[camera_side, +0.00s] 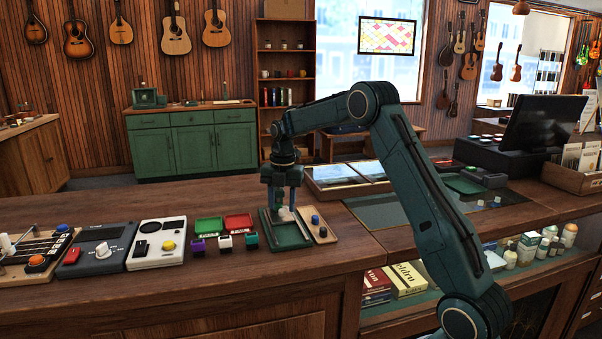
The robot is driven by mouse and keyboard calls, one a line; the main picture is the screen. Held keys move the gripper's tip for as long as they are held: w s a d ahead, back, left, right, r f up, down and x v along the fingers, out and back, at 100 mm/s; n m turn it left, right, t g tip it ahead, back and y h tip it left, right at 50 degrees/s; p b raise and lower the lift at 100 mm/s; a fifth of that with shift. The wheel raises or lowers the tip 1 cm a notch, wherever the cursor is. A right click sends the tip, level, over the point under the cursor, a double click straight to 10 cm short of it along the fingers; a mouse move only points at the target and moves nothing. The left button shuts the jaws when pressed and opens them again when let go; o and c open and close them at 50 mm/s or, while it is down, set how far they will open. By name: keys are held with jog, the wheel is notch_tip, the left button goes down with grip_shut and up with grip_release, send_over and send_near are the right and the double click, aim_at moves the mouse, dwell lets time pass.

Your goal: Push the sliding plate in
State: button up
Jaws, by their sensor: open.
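The sliding plate is likely the dark green plate (287,238) lying in a low green frame on the wooden counter, near the middle of the view. A small white block or knob (285,214) stands at its back part. My gripper (284,208) points straight down over that back part, with its fingers open around or just behind the white piece. I cannot tell whether they touch it. My gripper hides the back of the frame.
A wooden board (318,229) with a blue knob stands close on the right. Small cubes (224,242) and green and red trays (238,223) lie to the left, beside a white box (157,243) with a yellow knob. The counter front (215,285) is bare.

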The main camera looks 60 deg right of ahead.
notch_tip(320, 180, up, 12)
jog(key=shift+s+r, duration=0.25)
dwell(0.3)
dwell(0.3)
jog(key=s+a+r+m+t, duration=0.1)
jog(key=s+a+r+m, duration=0.2)
jog(key=s+a+m, duration=0.35)
jog(key=s+a+r+m+t, duration=0.2)
jog(key=s+a+r+m, duration=0.2)
jog(key=s+a, duration=0.5)
jog(key=s+a+f+m+t, duration=0.1)
jog(key=s+a+f+m, duration=0.3)
jog(key=s, duration=0.3)
jog(key=s+a+f+m+t, duration=0.1)
jog(key=s+a+f+m, duration=0.3)
jog(key=s+m, duration=0.3)
jog(key=shift+s+a+f, duration=0.15)
jog(key=shift+s+f, duration=0.15)
jog(key=shift+s, duration=0.3)
